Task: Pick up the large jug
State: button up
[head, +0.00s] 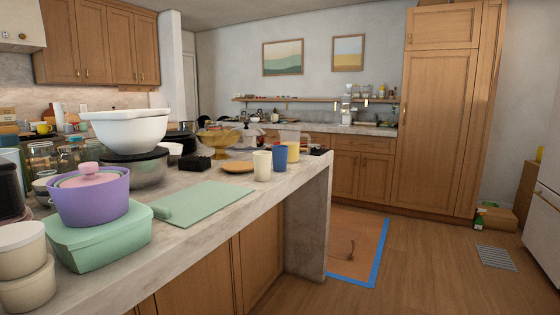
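I cannot make out a large jug for certain. A dark vessel (11,188) is cut off by the left edge of the head view, on the island, and I cannot tell if it is a jug. Clear glass containers (42,157) stand behind the purple pot, partly hidden by it. A tall pale item (345,117) on the back counter is too small to identify. My gripper is not in view.
Tall wooden cabinets (437,130) stand behind.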

aim_at(292, 138)
jog(key=i+z, duration=0.15)
jog(key=i, duration=1.05)
